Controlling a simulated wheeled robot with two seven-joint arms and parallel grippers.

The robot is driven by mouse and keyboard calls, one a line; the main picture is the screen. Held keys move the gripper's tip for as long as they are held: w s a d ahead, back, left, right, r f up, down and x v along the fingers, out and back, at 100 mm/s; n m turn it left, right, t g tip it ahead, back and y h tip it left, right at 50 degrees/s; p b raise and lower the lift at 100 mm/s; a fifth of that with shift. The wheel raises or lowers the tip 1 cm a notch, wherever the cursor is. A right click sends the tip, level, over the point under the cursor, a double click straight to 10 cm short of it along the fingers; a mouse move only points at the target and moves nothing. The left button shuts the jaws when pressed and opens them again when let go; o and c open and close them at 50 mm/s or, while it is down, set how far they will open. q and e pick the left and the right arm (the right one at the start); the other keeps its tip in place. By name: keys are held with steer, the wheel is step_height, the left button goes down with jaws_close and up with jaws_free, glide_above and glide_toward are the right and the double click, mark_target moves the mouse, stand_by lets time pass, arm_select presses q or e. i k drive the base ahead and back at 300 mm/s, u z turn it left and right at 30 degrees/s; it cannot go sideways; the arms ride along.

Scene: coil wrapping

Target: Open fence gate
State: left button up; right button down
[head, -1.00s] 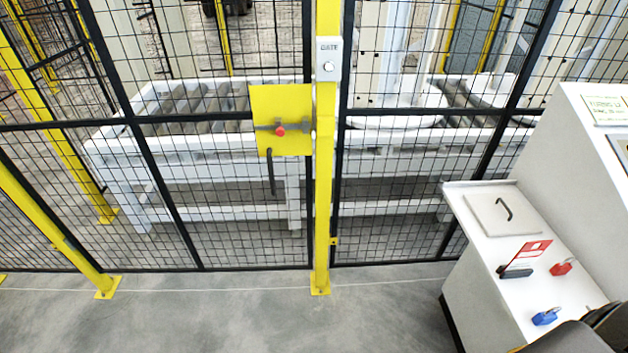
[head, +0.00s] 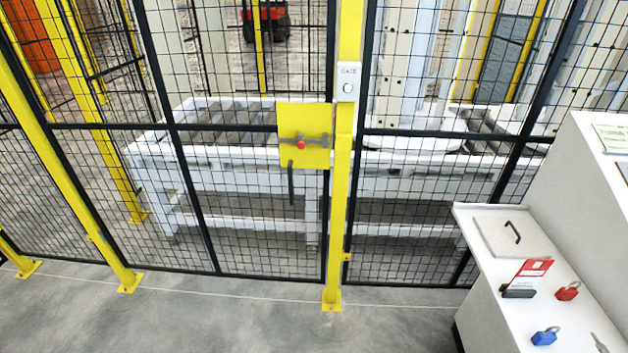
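The fence gate (head: 205,205) is a black-framed mesh panel left of the central yellow post (head: 341,200). It looks closed against the post. A yellow latch plate (head: 304,125) sits at its right edge, with a grey bolt and a red knob (head: 300,146). A dark handle (head: 291,183) hangs below the bolt. A box labelled GATE with a round white button (head: 347,88) is on the post above the latch. Neither of my grippers shows in the head view.
A white console (head: 575,180) stands at the right, its shelf (head: 480,235) holding a lidded hatch (head: 508,233), a red tag (head: 530,272), a red padlock (head: 567,291) and a blue padlock (head: 545,336). Behind the fence is a white roller conveyor (head: 230,160). The grey floor (head: 230,325) in front is clear.

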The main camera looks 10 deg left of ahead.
mark_target(300, 120)
steer(key=z, duration=0.35)
steer(key=i, duration=0.9)
steer(key=u, duration=0.05)
